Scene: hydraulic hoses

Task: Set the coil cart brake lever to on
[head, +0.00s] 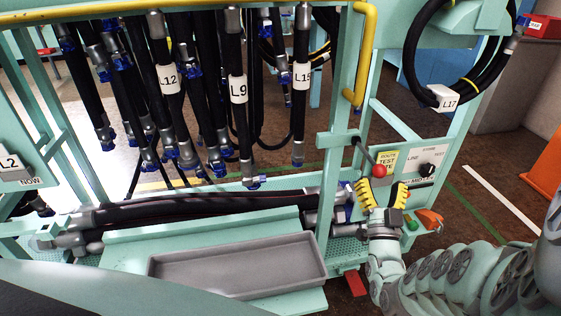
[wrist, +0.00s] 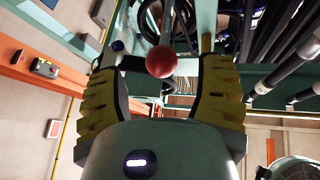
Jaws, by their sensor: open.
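A lever with a red ball knob (head: 379,170) on a dark rod slants out from the teal frame post; I see no brake marking on it. My gripper (head: 383,192) is open and empty, with its yellow ribbed fingers pointing up just below the knob. In the wrist view the red knob (wrist: 161,62) appears between the two spread fingers of my gripper (wrist: 158,82). I see space on both sides of the knob. Whether it is within finger depth I cannot tell. The lever's pivot is not clearly shown.
An orange handle (head: 430,218) is right of my gripper. Labelled black hoses (head: 238,120) hang at left above a grey tray (head: 235,268). A yellow rail (head: 368,50) runs above.

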